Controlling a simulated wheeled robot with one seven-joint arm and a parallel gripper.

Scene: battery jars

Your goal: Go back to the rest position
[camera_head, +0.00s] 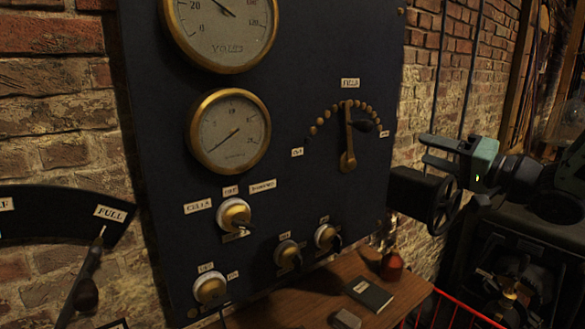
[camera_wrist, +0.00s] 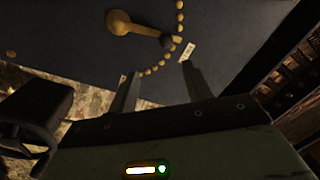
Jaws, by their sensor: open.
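My gripper (camera_head: 438,154) is at the right in the head view, beside the right edge of the dark panel (camera_head: 300,40). Its two fingers are apart with nothing between them; they also show in the wrist view (camera_wrist: 160,88). The panel's brass lever (camera_head: 348,140) with a dark knob stands nearly upright below an arc of brass studs. In the wrist view the lever (camera_wrist: 128,26) and studs lie beyond the fingertips. My gripper is apart from the knob.
Two round gauges (camera_head: 230,132) and several brass rotary switches (camera_head: 233,215) are on the panel. A wooden shelf (camera_head: 290,308) below holds a dark book (camera_head: 370,294) and a reddish bottle (camera_head: 391,267). A red rail (camera_head: 465,308) is at lower right. A quadrant lever (camera_head: 88,275) stands at left.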

